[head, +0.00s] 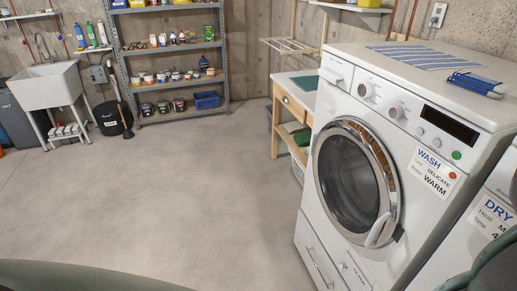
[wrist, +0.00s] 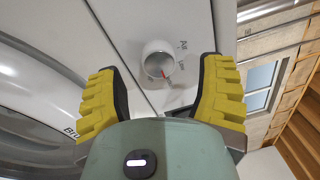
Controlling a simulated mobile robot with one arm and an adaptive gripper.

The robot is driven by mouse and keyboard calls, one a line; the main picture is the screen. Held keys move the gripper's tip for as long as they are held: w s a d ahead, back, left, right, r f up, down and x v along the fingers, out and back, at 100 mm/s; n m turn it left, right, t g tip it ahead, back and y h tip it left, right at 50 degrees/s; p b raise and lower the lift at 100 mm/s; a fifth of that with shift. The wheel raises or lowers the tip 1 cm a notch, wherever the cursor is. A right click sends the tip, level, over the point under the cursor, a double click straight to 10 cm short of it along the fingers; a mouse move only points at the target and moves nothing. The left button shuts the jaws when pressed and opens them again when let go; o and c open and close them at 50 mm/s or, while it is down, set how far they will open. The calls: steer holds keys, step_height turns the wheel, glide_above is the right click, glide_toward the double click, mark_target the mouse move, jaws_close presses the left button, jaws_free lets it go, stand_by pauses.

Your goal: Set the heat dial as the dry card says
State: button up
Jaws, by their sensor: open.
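In the wrist view a round white dial (wrist: 157,62) with a red pointer sits on a white panel. The pointer leans to the lower right of its face, and small printed marks lie to its right, too small to read. My gripper (wrist: 163,66) is open, its yellow fingers either side of the dial with gaps; I cannot tell whether the fingertips reach its depth. The dry card (head: 492,222) is on the white machine (head: 508,183) at the right edge of the head view. It reads "DRY", "Heat M…" and "Time 4…"; the rest is cut off.
The washer (head: 335,198) stands left of that machine, with a wash card (head: 435,172) reading "DELICATE" and "WARM". A blue object (head: 475,84) lies on top. Shelves (head: 170,49), a sink (head: 45,85) and a side table (head: 293,100) stand behind. The floor at left is clear.

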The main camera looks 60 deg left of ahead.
steer(key=v, duration=1)
steer(key=shift+s+f, duration=0.1)
stand_by(0.6)
